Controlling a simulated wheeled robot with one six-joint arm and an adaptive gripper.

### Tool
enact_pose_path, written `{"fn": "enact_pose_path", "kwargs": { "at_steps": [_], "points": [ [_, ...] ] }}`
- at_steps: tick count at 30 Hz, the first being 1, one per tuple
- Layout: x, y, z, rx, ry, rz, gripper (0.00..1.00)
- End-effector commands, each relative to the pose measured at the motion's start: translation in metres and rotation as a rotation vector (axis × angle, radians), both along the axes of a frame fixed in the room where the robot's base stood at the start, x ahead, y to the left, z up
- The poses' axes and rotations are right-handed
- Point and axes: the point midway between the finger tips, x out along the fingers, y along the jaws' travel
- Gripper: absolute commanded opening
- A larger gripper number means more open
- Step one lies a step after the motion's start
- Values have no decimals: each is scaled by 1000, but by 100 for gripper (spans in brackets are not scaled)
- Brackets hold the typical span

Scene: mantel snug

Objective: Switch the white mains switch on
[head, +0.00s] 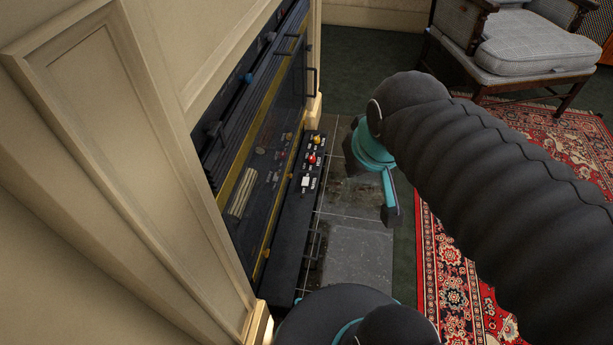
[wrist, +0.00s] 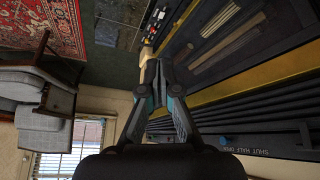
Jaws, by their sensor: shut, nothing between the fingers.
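The white mains switch (head: 305,181) sits on a narrow black control strip (head: 290,215) along the foot of the dark fireplace front. It is the nearest of the coloured controls there. Whether it is on or off is too small to tell. The strip also shows small at the top of the wrist view, with a white spot (wrist: 161,15) that looks like the switch. My gripper (head: 391,212) is to the right of the strip in the head view, apart from the switch and partly hidden by my arm. In the wrist view my gripper (wrist: 161,64) has its fingertips together and empty.
A red knob (head: 311,158) and a yellow knob (head: 317,139) stand beyond the switch on the strip. Handles and rails stick out from the fireplace front (head: 262,150). Stone hearth tiles (head: 358,255) lie clear. A grey chair (head: 530,45) stands on a red rug (head: 455,285).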

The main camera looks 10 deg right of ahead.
Motion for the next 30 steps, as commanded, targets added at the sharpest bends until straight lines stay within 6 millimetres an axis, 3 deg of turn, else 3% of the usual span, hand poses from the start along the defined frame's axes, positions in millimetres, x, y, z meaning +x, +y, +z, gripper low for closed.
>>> {"fn": "enact_pose_path", "kwargs": {
  "at_steps": [8,16,23,30],
  "points": [
    [87,-25,9,-245,-22,244,0],
    [185,-45,0,-510,-35,550,0],
    [266,-54,-28,-720,-38,833,0],
    [343,-58,-76,-923,-45,1145,0]
  ]
}}
